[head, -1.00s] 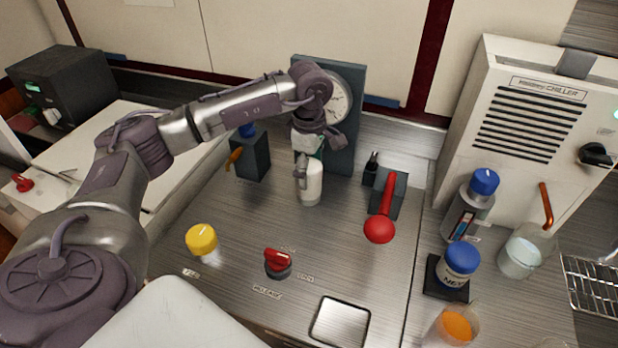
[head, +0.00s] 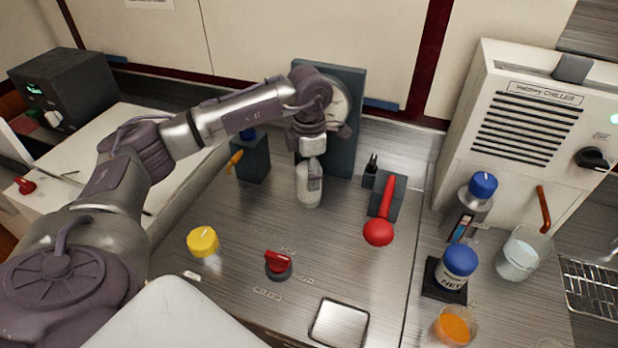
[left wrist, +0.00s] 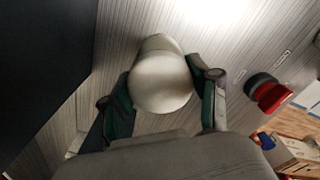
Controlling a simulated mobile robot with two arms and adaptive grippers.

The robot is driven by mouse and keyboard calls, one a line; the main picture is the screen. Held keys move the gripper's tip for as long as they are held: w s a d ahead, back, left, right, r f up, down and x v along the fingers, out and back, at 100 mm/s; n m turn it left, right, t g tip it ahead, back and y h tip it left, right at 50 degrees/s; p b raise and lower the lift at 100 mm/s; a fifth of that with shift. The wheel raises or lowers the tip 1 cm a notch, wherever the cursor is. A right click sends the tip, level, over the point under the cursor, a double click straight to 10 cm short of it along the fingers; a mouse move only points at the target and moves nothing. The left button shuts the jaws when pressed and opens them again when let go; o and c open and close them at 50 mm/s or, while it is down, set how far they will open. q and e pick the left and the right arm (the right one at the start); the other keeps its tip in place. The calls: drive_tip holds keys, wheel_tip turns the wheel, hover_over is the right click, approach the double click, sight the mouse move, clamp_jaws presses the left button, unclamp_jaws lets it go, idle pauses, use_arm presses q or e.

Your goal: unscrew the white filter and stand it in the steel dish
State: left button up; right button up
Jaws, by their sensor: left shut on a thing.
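The white filter (head: 308,190) is a short white cylinder, upright in front of the dark upright panel with the gauge. My left gripper (head: 311,170) is above it, pointing down, and is shut on it. In the left wrist view the white filter (left wrist: 162,80) sits between the two green-padded fingers of the gripper (left wrist: 163,92). I cannot tell whether its top is still attached to something. The steel dish (head: 340,322) is a shallow square tray at the front of the bench, and it is empty. My right gripper is not in view.
A red-knobbed lever (head: 379,230) stands right of the filter. A red switch (head: 278,263) and a yellow cap (head: 203,241) are toward the front. A blue-capped jar marked NEW (head: 458,266) stands on a dark pad at right. Bare bench lies between filter and dish.

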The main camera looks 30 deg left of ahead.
use_arm(q)
drive_tip(key=n+p, duration=0.1)
drive_tip(key=n, duration=0.5)
drive_tip(key=shift+n, duration=0.9)
drive_tip(key=shift+s+r+n, duration=0.15)
drive_tip(key=shift+s+n, duration=0.1)
drive_tip(key=shift+n, duration=0.65)
drive_tip(key=o, duration=1)
drive_tip(key=shift+r, duration=0.1)
drive_tip(key=shift+o, duration=0.2)
drive_tip(key=shift+w, duration=0.1)
